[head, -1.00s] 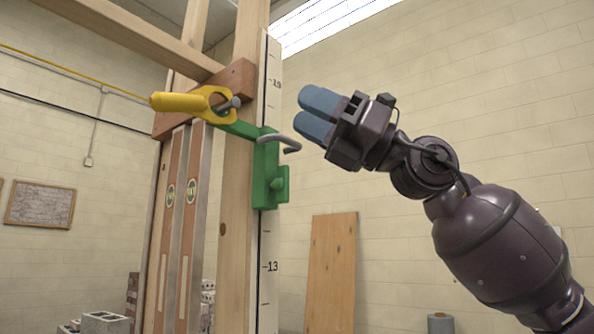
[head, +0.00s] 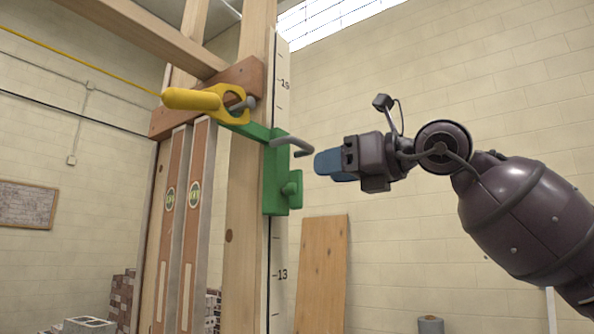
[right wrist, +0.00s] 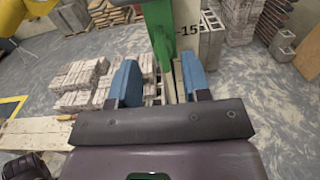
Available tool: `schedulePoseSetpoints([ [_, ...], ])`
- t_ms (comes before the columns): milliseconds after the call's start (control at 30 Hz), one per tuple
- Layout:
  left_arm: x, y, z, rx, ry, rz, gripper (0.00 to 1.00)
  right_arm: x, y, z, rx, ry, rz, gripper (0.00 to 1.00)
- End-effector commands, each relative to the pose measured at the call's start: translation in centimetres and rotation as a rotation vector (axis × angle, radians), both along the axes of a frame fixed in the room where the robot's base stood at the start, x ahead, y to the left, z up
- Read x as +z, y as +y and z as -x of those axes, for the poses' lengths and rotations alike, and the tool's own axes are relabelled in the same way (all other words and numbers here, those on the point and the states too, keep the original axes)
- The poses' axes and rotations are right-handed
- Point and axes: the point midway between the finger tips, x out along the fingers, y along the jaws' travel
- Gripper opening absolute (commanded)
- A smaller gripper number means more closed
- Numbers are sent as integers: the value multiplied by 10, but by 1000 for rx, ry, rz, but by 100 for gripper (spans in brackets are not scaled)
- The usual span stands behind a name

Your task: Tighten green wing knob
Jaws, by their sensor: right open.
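The green wing knob (head: 292,187) sits low on the right side of a green bracket (head: 274,170). The bracket is fixed on a tall wooden post with a marked scale. My right gripper (head: 322,163) is open and empty, to the right of the bracket and slightly above the knob, apart from both. In the head view its blue fingers overlap, seen edge-on. In the right wrist view the two blue fingers (right wrist: 160,82) are spread, and the green bracket (right wrist: 160,40) shows beyond and between them. I cannot make out the knob there. My left gripper is not in view.
A grey hook (head: 290,144) sticks out from the bracket's top toward my right fingers. A yellow line holder (head: 192,99) with a taut yellow string is left of it. Two levels (head: 198,220) stand against the post. A wooden board (head: 322,270) leans on the wall behind.

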Motion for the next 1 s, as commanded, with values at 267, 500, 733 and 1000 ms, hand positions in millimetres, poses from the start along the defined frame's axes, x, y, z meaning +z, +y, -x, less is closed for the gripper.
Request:
schedulePoseSetpoints([
  [267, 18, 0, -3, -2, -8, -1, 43, 3, 39, -27, 3, 0, 0, 43],
  [500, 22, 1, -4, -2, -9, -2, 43, 1, 58, -42, 2, 0, -1, 43],
  [733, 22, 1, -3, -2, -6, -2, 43, 0, 62, -45, 1, 0, 0, 43],
  [1000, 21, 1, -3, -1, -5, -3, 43, 0, 62, -45, 2, -1, -1, 26],
])
